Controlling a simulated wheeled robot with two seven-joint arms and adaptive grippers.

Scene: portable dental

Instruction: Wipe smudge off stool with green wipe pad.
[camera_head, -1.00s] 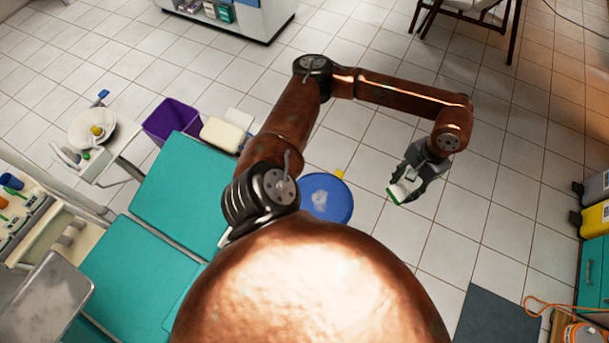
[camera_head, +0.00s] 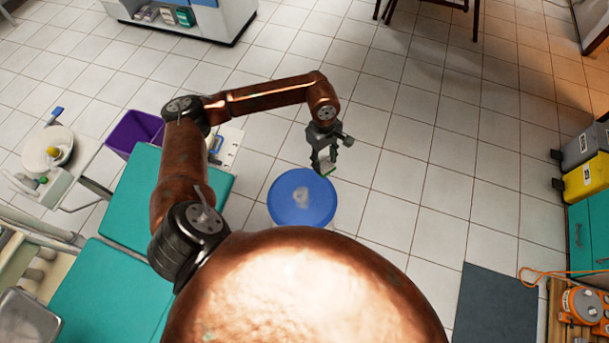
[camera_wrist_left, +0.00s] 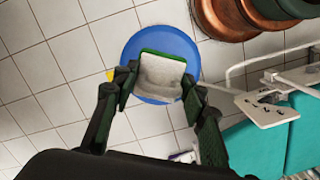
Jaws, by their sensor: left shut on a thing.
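The stool (camera_head: 283,203) has a round blue seat and stands on the tiled floor in the head view. A pale whitish smudge (camera_head: 301,197) lies near the middle of the seat. My left gripper (camera_head: 325,167) is above and just behind the seat's upper right edge, apart from it. In the left wrist view, the gripper (camera_wrist_left: 156,88) is shut on the wipe pad (camera_wrist_left: 160,74), which is whitish with a green edge. The blue seat (camera_wrist_left: 135,46) shows behind the pad there, and the pad hides the smudge. My right gripper is not in view.
A teal dental chair (camera_head: 117,282) stands left of the stool, with a purple bin (camera_head: 133,133) beyond it. A white tray (camera_head: 228,150) is near my left arm. Grey and yellow containers (camera_head: 588,176) stand at right. Floor right of the stool is clear.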

